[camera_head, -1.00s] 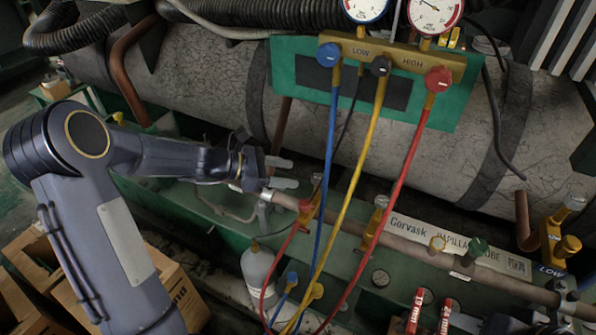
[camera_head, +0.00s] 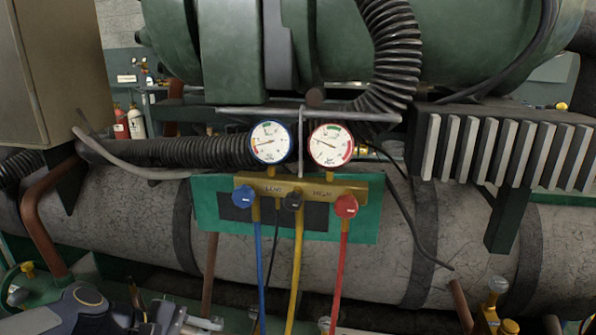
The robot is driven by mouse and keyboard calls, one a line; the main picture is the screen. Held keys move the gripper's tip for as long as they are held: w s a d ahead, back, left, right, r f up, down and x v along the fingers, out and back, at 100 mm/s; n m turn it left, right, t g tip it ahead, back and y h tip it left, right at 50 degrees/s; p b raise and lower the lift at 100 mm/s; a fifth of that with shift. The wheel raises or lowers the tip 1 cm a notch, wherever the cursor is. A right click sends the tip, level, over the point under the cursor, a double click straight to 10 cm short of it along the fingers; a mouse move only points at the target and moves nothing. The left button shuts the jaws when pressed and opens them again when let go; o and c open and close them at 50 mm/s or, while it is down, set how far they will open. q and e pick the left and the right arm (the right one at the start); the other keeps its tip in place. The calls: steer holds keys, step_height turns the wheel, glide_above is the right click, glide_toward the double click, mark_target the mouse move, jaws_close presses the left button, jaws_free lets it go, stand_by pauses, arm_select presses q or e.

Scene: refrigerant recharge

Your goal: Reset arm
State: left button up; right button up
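My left gripper (camera_head: 203,325) is at the bottom left of the head view, its two light fingers apart and nothing seen between them. Part of my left arm (camera_head: 80,310) shows beside it, cut off by the lower edge. My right gripper is not in view. The gauge manifold (camera_head: 300,187) hangs upright on a green plate (camera_head: 362,222), with a blue low gauge (camera_head: 270,143) and a red high gauge (camera_head: 332,146) above it. A blue knob (camera_head: 243,196) and a red knob (camera_head: 346,205) sit at its ends. The gripper is below and left of the manifold, apart from it.
Blue (camera_head: 259,275), yellow (camera_head: 296,270) and red (camera_head: 339,270) hoses hang down from the manifold. A large grey cracked pipe (camera_head: 400,255) runs behind. A ribbed black hose (camera_head: 392,50) and a finned block (camera_head: 500,150) are at the upper right. Brass valves (camera_head: 497,300) stand at the lower right.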

arm_select(q)
steer(key=s+a+f+m+t+y, duration=0.1)
steer(key=s+m+y, duration=0.2)
steer(key=s+m, duration=0.4)
steer(key=s+a+m+t+y, duration=0.15)
steer(key=s+m, duration=0.25)
steer(key=s, duration=0.4)
step_height(320, 180, up, 23)
steer(key=p, duration=2.3)
steer(key=shift+s+a+m+g+y+p, duration=0.2)
steer(key=shift+a+m+g+y+p, duration=0.1)
steer(key=shift+g+y+p, duration=0.15)
